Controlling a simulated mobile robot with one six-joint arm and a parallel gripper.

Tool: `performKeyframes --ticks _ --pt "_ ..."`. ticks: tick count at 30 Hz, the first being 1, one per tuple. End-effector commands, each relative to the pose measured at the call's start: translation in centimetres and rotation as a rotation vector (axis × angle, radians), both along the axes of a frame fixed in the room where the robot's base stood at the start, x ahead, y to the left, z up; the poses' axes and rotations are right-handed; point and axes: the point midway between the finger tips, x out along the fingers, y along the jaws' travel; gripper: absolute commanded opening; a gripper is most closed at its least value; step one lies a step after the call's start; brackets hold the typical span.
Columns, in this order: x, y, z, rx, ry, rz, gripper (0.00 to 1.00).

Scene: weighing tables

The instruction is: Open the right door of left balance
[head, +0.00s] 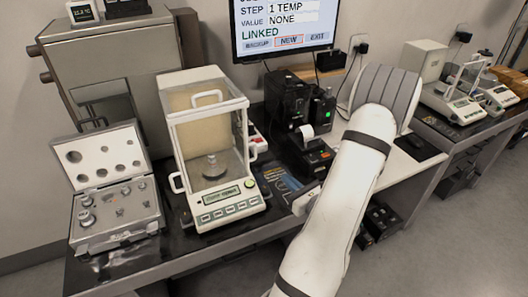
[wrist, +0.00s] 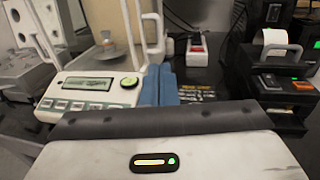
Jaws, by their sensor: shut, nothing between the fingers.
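The left balance (head: 231,208) stands on the left table, a glass-sided case with a white frame, a display and a row of keys. A metal weight stands on its pan (head: 213,172). Its right door appears closed; the white door handle (head: 256,140) sticks out at the right side. In the wrist view, the balance front (wrist: 92,88) is at left and a white handle (wrist: 153,30) rises just beyond the fingers. My gripper (wrist: 159,84), with blue fingers, is shut and empty by the balance's front right corner. I cannot tell whether it touches the handle.
An open weight case (head: 113,215) stands left of the balance. A black printer (head: 308,151) and a red-switched power strip (wrist: 196,46) are to the right. A monitor (head: 283,27) hangs behind. More balances (head: 452,104) stand on the right table.

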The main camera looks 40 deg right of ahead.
Motion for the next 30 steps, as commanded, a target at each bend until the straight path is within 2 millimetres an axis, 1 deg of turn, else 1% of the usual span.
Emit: performKeyframes --ticks 5,15,19,24,30 --pt "2.1 0.0 0.1 -0.001 0.000 0.004 0.00" --pt "9.0 -0.2 0.2 -0.002 0.001 0.008 0.00" --pt "11.3 -0.3 0.2 -0.002 0.000 0.007 0.00" --pt "13.1 -0.5 0.1 -0.002 0.000 0.004 0.00" --pt "13.8 -0.5 0.0 -0.002 0.000 0.003 0.00"
